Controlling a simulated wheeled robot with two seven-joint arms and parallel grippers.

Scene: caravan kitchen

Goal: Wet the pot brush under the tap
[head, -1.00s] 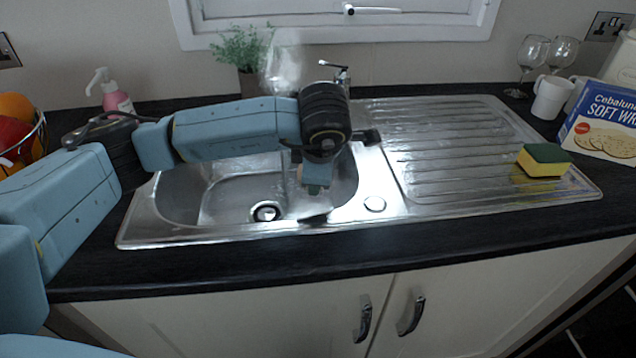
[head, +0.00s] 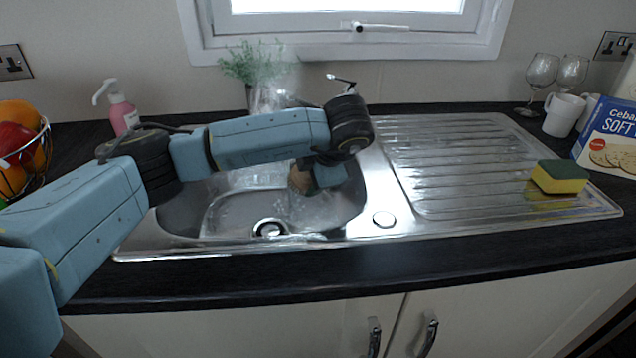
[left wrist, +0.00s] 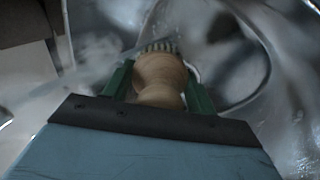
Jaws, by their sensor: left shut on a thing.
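The pot brush (head: 299,179) has a round wooden body and shows just left of my left gripper (head: 312,176), low over the sink bowl (head: 190,215). In the left wrist view the gripper's green fingers are shut on the brush's wooden handle (left wrist: 160,80), with pale bristles beyond it. The tap (head: 341,82) stands behind my left arm; its lever shows, but the arm hides much of the rest. Pale, misty streaks show around the brush and in the bowl, like running water or steam. I cannot tell whether the bristles are wet. My right gripper is out of view.
The ribbed drainer (head: 455,160) is clear except for a yellow-green sponge (head: 560,177) at its right end. A pink soap bottle (head: 121,112), a plant (head: 252,65) and a fruit basket (head: 25,160) stand left and behind. Glasses, mugs and a box (head: 608,140) stand right.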

